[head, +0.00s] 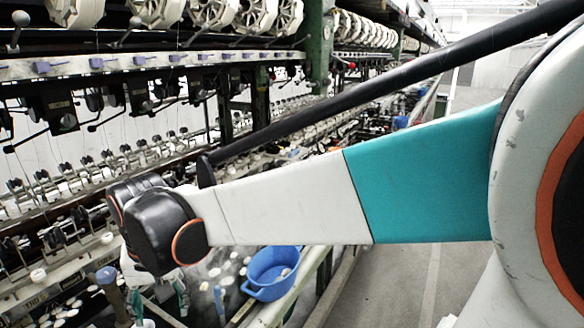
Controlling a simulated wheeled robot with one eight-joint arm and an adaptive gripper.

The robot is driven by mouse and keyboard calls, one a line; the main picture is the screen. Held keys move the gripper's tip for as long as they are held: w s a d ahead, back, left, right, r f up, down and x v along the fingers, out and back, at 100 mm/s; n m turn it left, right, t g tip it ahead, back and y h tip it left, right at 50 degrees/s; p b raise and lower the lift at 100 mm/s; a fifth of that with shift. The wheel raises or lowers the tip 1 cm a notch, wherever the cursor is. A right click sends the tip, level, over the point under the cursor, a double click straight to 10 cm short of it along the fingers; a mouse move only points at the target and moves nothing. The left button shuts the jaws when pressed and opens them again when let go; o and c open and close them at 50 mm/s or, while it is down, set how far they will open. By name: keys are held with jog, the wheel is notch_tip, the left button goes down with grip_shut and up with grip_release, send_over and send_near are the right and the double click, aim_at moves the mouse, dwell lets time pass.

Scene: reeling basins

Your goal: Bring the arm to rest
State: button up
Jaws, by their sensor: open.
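My arm (285,203) reaches from the right edge across the picture to a dark joint (155,235) at the left, above the basins. A long black bar of mine crosses above it. I see nothing held.
A reeling machine with rows of white reels (210,14) fills the left and back. A blue basket (271,273) sits at the basin edge below my arm. White cocoons lie scattered in the basin. A bare floor aisle (405,285) runs along the right.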

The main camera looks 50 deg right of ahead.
jog(key=s+n+t, duration=0.5)
jog(key=s, duration=0.5)
jog(key=shift+r, duration=0.45)
jog(key=shift+d, duration=0.1)
